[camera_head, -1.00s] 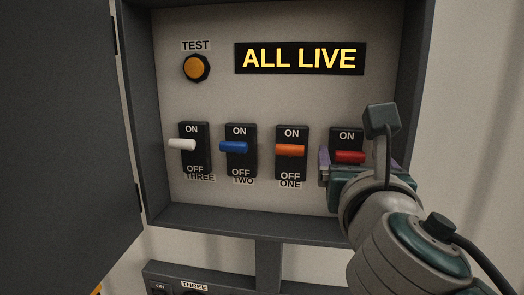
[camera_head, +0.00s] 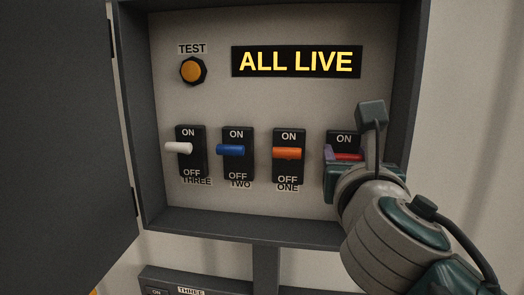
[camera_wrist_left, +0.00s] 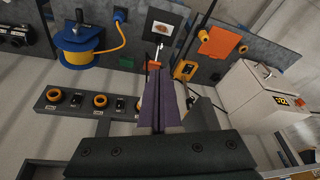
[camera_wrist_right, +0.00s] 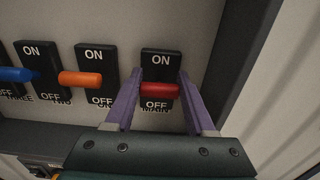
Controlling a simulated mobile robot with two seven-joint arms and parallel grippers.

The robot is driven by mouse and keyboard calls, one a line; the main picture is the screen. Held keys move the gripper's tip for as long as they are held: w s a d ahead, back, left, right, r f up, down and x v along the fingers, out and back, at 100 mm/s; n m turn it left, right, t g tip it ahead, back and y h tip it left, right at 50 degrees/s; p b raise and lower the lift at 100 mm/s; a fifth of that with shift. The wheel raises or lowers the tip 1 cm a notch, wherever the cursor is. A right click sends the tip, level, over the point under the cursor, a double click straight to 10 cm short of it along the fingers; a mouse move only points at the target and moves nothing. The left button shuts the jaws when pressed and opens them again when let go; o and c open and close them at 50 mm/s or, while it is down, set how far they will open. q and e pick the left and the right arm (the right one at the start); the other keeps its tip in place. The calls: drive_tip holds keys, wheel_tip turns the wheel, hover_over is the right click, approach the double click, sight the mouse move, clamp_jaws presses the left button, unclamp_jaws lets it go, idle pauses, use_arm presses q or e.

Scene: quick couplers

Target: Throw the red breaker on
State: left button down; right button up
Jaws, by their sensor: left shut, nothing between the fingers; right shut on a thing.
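The red breaker (camera_head: 346,156) is the rightmost switch in the open panel, on a black plate marked ON above and OFF below. In the right wrist view its red handle (camera_wrist_right: 160,90) lies crosswise between the purple fingers, nearer OFF than ON. My right gripper (camera_wrist_right: 159,76) is shut on this handle, one finger at each end. In the head view my right gripper (camera_head: 348,158) and wrist cover much of the plate. My left gripper (camera_wrist_left: 160,72) shows only in the left wrist view, shut and empty, its fingers together.
White (camera_head: 179,148), blue (camera_head: 231,150) and orange (camera_head: 287,153) breaker handles stand in a row to the left. The panel door (camera_head: 55,130) hangs open at left.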

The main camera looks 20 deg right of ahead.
clamp_jaws()
drive_tip(key=r+p, duration=0.1)
drive_tip(key=p, duration=0.2)
drive_tip(key=shift+d+g, duration=0.1)
drive_tip(key=shift+g, duration=0.3)
drive_tip(key=shift+w+f+y+p, duration=0.1)
drive_tip(key=shift+y+p, duration=0.2)
drive_tip(key=shift+p, duration=0.1)
drive_tip(key=shift+f+g, duration=0.15)
drive_tip(key=shift+g, duration=0.15)
drive_tip(key=o, duration=0.9)
unclamp_jaws()
